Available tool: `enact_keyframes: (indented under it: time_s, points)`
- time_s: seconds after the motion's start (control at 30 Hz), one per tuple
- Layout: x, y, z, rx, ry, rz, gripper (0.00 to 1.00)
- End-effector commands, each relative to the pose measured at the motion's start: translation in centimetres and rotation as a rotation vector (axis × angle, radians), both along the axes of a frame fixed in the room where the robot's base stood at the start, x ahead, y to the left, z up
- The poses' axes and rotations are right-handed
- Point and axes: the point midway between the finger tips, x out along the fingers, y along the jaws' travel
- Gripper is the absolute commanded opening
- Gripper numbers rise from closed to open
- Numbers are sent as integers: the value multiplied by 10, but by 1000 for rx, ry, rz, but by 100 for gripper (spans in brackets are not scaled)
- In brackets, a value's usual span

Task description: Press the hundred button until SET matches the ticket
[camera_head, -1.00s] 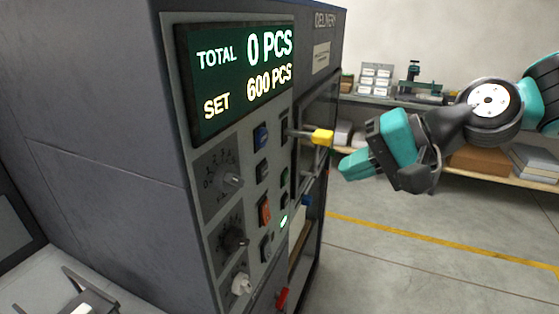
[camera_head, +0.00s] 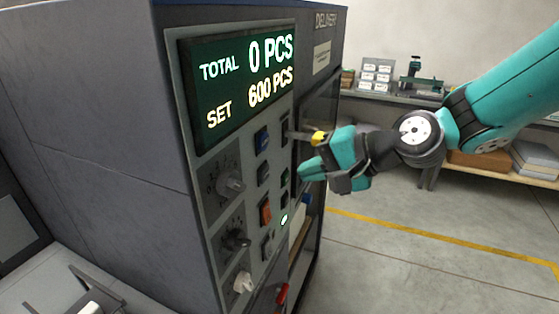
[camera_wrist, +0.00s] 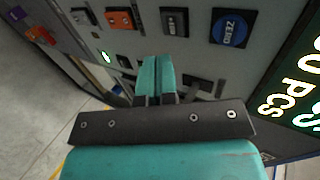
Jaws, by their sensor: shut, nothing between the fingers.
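The panel display (camera_head: 236,85) reads TOTAL 0 PCS and SET 600 PCS in the head view; part of it also shows in the wrist view (camera_wrist: 296,88). Black buttons run down the panel's right column (camera_head: 285,177), but no hundred marking is legible. My gripper (camera_head: 303,172) is shut and empty, with its fingertips close to that column. In the wrist view my closed fingers (camera_wrist: 155,72) point at the panel and hide part of it; I cannot tell whether they touch a button. A pale label (camera_head: 321,57) under DELIVERY is unreadable; I cannot tell whether it is the ticket.
A yellow-tipped lever (camera_head: 319,138) sticks out of the panel close to my gripper. The blue ZERO button (camera_wrist: 232,27) and an orange switch (camera_head: 265,212) are on the panel. Dark knobs (camera_head: 231,184) sit at its left. Open floor and a shelf bench (camera_head: 400,101) lie behind.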

Motion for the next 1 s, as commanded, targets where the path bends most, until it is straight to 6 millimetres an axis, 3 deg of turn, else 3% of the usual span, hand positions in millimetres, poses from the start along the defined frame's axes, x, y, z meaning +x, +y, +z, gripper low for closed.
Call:
enact_keyframes:
  time_s: [0.1, 0.3, 0.83, 1.0]
  points:
    - [6, 21, -10, -1, 5, 5, 0]
    - [17, 48, -9, 0, 1, 3, 0]
    - [21, 59, -12, 0, -1, 1, 0]
    - [27, 75, -12, 0, -2, 2, 0]
